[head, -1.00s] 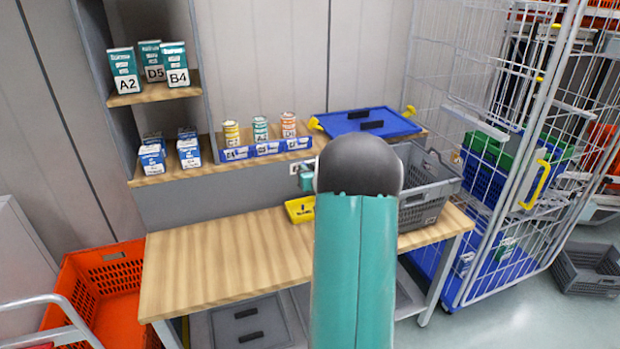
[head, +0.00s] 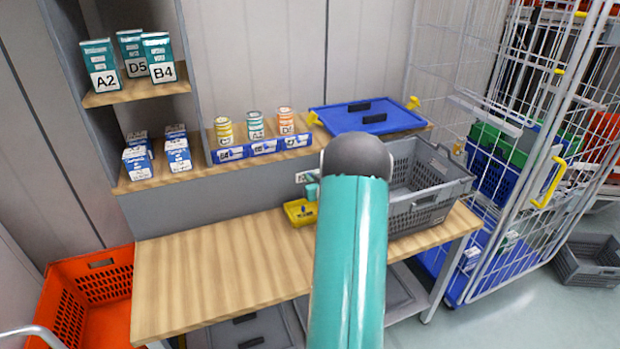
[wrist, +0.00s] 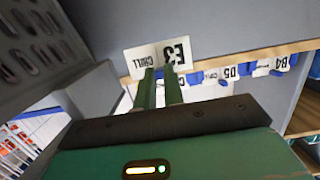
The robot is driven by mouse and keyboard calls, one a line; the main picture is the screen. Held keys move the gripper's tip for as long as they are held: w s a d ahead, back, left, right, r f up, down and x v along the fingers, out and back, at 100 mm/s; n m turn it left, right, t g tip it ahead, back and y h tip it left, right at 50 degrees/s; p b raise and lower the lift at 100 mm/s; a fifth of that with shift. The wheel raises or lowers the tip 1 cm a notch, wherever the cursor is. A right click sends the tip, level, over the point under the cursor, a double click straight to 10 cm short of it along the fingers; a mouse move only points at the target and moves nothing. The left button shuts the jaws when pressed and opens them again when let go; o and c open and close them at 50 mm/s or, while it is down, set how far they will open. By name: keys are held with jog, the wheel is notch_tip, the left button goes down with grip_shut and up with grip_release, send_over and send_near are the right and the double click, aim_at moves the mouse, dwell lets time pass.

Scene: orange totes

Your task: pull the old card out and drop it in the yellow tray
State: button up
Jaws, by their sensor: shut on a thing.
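My gripper (wrist: 160,76) is shut on a white card (wrist: 143,60) marked E3 and CHILL, seen at its fingertips in the wrist view. The card is near the grey panel below the shelf edge; I cannot tell whether it is clear of its holder. In the head view my arm hides most of the gripper; a small teal part shows beside the white label spot (head: 304,177) on the panel. The yellow tray (head: 299,213) stands on the wooden bench just below it.
A grey crate (head: 425,205) stands on the bench right of my arm. The bench's left part (head: 215,265) is clear. A wire cage cart (head: 510,170) stands at the right.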

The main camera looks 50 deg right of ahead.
notch_tip(320, 180, down, 7)
jog(key=shift+s+d, duration=0.15)
jog(key=shift+s, duration=0.05)
dwell(0.4)
jog(key=shift+w, duration=0.1)
jog(key=o, duration=0.7)
jog(key=shift+o, duration=0.2)
